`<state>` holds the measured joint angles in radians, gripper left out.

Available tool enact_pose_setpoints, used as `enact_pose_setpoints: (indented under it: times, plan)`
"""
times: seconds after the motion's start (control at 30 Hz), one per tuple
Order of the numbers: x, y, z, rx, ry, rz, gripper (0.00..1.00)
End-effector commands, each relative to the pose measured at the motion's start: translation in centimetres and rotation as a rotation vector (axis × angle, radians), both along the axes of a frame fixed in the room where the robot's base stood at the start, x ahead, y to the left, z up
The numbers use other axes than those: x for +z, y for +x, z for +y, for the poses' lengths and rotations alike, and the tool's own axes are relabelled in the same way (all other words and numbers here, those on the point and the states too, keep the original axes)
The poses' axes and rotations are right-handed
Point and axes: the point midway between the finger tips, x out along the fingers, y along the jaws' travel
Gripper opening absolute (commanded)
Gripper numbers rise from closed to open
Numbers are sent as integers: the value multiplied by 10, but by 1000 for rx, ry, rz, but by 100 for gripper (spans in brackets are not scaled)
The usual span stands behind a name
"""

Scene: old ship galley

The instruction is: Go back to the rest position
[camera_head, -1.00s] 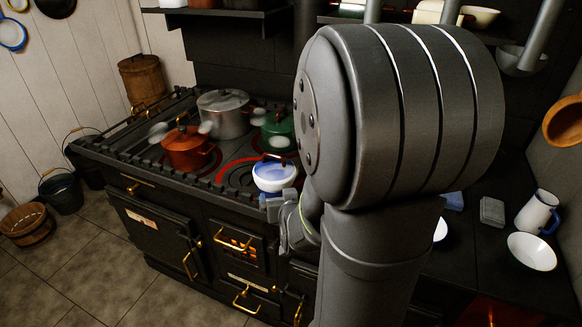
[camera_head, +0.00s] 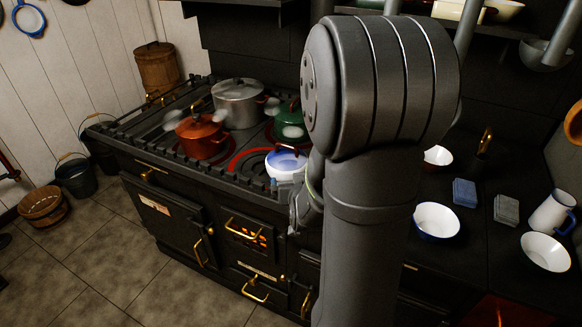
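My arm stands large in the middle of the head view and covers part of the stove's right side. My gripper (camera_head: 298,212) shows only in part, beside the front edge of the black stove (camera_head: 150,167).
An orange pot (camera_head: 201,140), a grey pot (camera_head: 238,108) and a green pot (camera_head: 289,124) stand on the stove. Right of my arm are a white bowl (camera_head: 437,220), a blue block (camera_head: 465,192), a grey block (camera_head: 507,209), a mug (camera_head: 552,212) and another bowl (camera_head: 545,252).

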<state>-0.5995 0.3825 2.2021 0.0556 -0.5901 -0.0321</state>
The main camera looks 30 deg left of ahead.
Motion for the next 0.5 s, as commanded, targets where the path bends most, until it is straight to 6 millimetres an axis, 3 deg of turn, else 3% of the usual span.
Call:
enact_pose_setpoints:
  times: [0.3, 0.5]
  plan:
    - [1, -2, -1, 0, 0, 0, 100]
    - [10, -17, -10, 0, 0, -2, 100]
